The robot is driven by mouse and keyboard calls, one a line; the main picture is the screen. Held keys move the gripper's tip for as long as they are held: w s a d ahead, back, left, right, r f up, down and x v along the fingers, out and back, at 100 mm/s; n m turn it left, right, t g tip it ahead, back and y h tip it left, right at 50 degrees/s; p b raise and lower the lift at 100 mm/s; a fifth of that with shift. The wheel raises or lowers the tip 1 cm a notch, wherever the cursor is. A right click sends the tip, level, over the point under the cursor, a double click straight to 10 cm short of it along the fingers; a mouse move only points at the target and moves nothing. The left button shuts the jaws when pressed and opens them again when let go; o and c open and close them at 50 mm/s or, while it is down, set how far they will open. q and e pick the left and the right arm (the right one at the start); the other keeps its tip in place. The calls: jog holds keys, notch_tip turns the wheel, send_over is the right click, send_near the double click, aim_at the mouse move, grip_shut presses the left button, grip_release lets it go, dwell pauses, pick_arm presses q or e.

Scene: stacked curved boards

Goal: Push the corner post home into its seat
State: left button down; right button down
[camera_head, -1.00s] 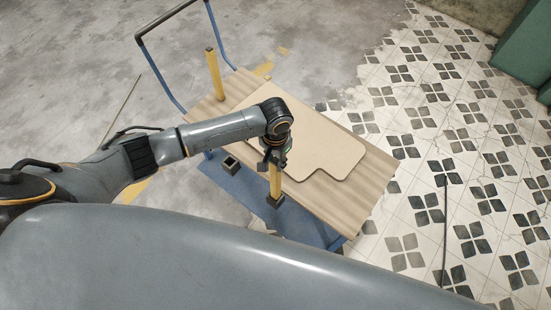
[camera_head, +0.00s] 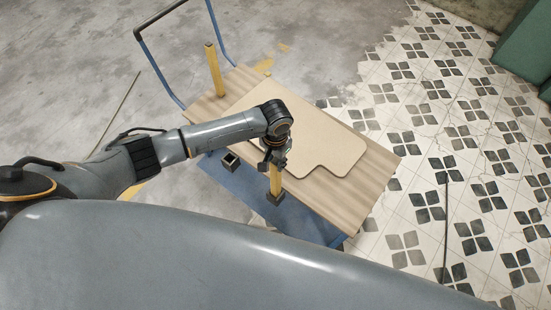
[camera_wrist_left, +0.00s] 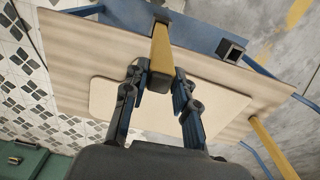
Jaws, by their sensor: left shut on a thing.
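The yellow corner post (camera_head: 276,180) stands at the near edge of the cart, its lower end at a dark square seat (camera_head: 275,198). I cannot tell how deep the post sits in it. My left gripper (camera_head: 274,158) is shut on the post's upper part. In the left wrist view, my left gripper (camera_wrist_left: 158,78) has a finger on each side of the post (camera_wrist_left: 161,52), and the seat (camera_wrist_left: 162,17) shows beyond it. My right gripper is not in view.
Stacked wooden boards with a notched light board (camera_head: 335,155) on top lie on the blue cart (camera_head: 228,185), beside the post. An empty square socket (camera_head: 231,161) is to the left. Another yellow post (camera_head: 214,70) stands at the far side, near the cart's handle (camera_head: 150,22).

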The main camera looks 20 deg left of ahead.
pick_arm(q)
jog(key=shift+f+b, duration=0.55)
jog(key=shift+f, duration=0.65)
jog(key=c, duration=1)
grip_release()
jog(key=shift+r, duration=0.1)
notch_tip(320, 180, up, 12)
